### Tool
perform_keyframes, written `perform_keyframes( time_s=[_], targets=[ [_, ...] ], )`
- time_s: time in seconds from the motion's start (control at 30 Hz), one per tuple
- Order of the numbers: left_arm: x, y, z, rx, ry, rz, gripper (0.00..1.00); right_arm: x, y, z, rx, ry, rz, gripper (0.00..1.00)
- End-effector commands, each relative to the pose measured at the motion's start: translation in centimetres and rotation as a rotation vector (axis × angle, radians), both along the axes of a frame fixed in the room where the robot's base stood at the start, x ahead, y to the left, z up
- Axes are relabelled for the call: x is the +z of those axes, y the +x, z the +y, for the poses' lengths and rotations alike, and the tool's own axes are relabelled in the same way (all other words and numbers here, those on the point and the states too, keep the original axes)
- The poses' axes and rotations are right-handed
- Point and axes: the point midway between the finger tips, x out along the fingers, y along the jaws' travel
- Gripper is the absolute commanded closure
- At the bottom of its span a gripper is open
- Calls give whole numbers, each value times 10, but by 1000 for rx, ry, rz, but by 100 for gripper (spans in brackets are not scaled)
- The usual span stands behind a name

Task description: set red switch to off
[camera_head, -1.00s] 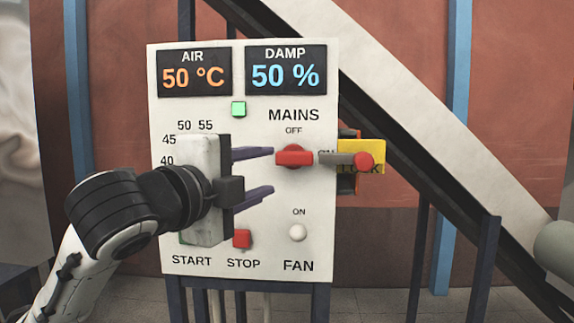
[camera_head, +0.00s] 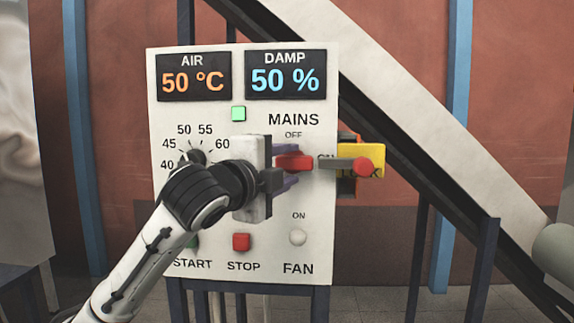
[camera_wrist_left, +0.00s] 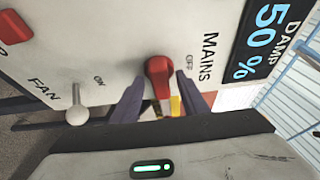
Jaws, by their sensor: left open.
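The red switch (camera_head: 300,162) under the MAINS label has a red hub and a grey lever pointing right to a red knob (camera_head: 363,166), over the partly covered ON label. OFF is printed above the hub. My left gripper (camera_head: 288,166) is open at the switch, one purple finger above the red hub and one below. In the left wrist view the red switch (camera_wrist_left: 158,72) stands between the two spread fingers of my gripper (camera_wrist_left: 163,82). I cannot tell whether a finger touches it. My right gripper is not in view.
A yellow LOCK tag (camera_head: 350,152) is behind the lever at the panel's right edge. The white FAN toggle (camera_head: 298,237) sits below the switch. The red STOP button (camera_head: 241,242) and the dial (camera_head: 195,157) lie near my left arm.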

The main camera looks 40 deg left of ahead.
Motion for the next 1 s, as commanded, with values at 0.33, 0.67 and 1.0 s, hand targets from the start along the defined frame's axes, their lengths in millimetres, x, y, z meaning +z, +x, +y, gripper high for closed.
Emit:
perform_keyframes(
  time_s=[0.33,0.67,1.0],
  targets=[
    [0,0,0,0,-1,0,100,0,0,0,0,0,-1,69],
    [-2,0,0,-1,-52,-32,100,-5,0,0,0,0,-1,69],
    [-7,0,-1,-3,-267,-161,100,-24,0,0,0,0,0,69]
  ],
)
